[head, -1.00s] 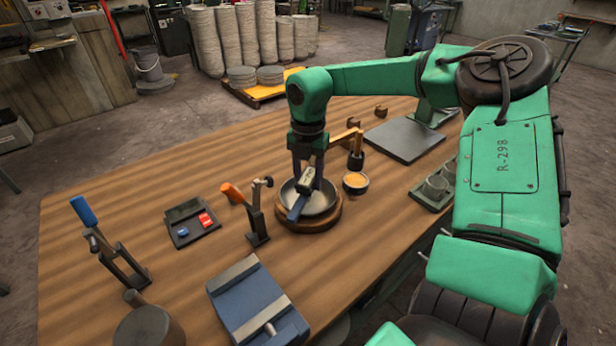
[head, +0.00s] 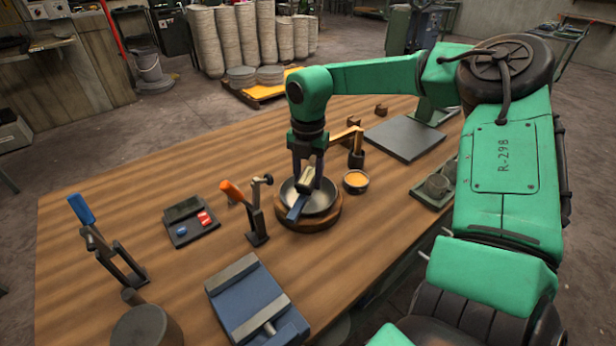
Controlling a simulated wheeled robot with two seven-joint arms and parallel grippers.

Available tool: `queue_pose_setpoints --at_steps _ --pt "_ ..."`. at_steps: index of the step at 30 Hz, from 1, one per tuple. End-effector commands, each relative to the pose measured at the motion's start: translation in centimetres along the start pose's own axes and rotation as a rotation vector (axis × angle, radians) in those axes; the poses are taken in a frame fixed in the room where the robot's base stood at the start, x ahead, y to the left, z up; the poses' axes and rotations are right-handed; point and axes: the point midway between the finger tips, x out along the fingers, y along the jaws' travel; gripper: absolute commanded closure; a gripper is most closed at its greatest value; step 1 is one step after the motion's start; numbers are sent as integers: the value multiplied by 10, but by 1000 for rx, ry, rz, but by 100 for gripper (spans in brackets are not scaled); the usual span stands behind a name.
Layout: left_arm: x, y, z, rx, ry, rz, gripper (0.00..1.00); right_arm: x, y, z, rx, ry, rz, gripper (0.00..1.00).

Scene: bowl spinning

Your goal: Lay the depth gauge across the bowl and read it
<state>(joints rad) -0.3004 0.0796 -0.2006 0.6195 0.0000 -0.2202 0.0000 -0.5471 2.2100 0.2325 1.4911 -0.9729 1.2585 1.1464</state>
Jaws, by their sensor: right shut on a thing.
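The bowl (head: 322,203) is a grey metal dish on a round wooden base (head: 310,224) near the middle of the workbench. My right gripper (head: 307,178) points down over the bowl and is shut on the depth gauge (head: 297,207). The gauge has a blue bar and a pale upper part, and it slants over the bowl's rim. I cannot tell whether it touches the rim. The gripper and gauge hide part of the bowl's inside. My left gripper is not in view.
Orange- and blue-handled clamps (head: 254,208) (head: 105,243), a small box with red and blue buttons (head: 190,222) and a blue vise (head: 255,302) stand left and front. A cup of orange stuff (head: 356,182) is close right of the bowl. A grey plate (head: 404,139) lies behind.

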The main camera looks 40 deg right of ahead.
Motion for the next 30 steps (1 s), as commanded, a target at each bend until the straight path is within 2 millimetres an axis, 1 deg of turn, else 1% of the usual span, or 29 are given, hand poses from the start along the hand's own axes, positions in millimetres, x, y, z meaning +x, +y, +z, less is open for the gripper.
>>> queue_pose_setpoints --at_steps 8,9,11,20,23,26,29,30 --pt "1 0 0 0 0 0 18 0 0 0 0 -1 1 100" --pt "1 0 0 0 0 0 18 0 0 0 0 -1 1 41" --pt "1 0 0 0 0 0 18 0 0 0 0 -1 1 18" --pt "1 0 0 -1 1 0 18 0 0 0 0 0 0 18" --pt "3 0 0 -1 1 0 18 -7 1 0 0 -2 2 18" --pt "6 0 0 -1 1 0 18 -25 1 1 0 -6 5 18" --pt "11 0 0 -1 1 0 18 -53 1 1 0 -7 5 18" --pt "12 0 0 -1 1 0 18 -66 1 1 2 -6 5 18"
